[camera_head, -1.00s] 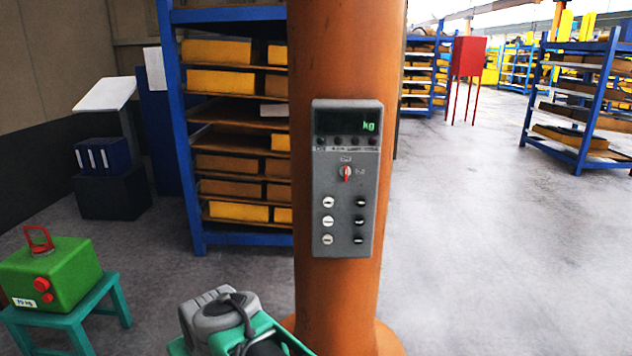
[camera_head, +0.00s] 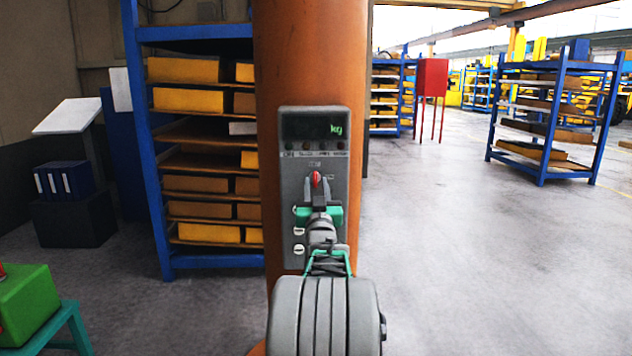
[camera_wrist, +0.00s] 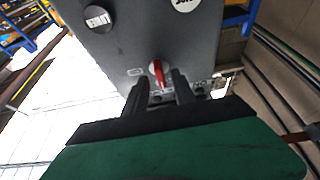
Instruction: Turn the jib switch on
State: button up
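The jib switch is a small red-handled rotary knob (camera_head: 316,179) on the grey control box (camera_head: 295,160), which is fixed to an orange column (camera_head: 312,60). Its handle looks roughly upright. In the wrist view the red knob (camera_wrist: 158,74) shows between and just beyond my two dark fingertips. My gripper (camera_head: 318,192) is in front of the box, with its fingers apart on either side of the knob's lower part. A gap shows between the fingers in the wrist view (camera_wrist: 158,88). I cannot tell whether either finger touches the knob. My gripper hides the lower right buttons.
The box has a display (camera_head: 315,128) reading "kg" and white buttons (camera_head: 298,249) at its lower left. A blue shelf rack (camera_head: 150,140) stands behind the column. A green casting (camera_head: 28,305) sits on a teal stool (camera_head: 70,320) at lower left. Floor at right is clear.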

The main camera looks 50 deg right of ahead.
jog(key=shift+w+d+r, duration=0.2)
jog(key=shift+w+d, duration=0.15)
grip_shut()
dwell(0.4)
